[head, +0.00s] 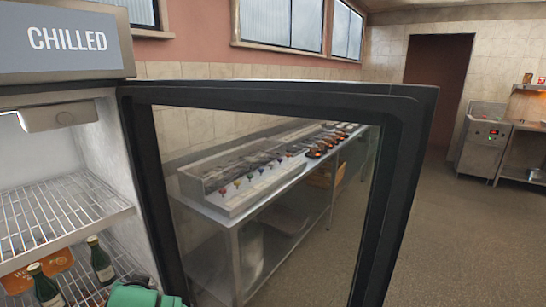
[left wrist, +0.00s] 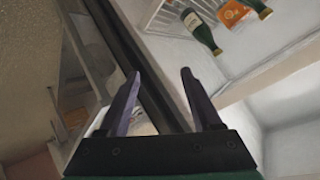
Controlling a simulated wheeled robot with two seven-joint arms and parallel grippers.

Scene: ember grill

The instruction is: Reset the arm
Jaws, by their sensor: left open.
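My left gripper (left wrist: 159,74) shows in the left wrist view with its two dark fingers spread apart and nothing between them. It is close to the open fridge door's dark frame, which runs behind the fingers; I cannot tell whether they touch. In the head view only a green part, likely of my left arm, shows at the bottom edge, in front of the fridge. My right gripper is in neither view.
The chilled cabinet (head: 65,52) stands open at left, with wire shelves (head: 60,215), green bottles (head: 100,260) and an orange package (head: 38,272). Its glass door (head: 410,190) swings across the middle. Behind the glass is a long steel counter (head: 240,222). Floor is clear at right.

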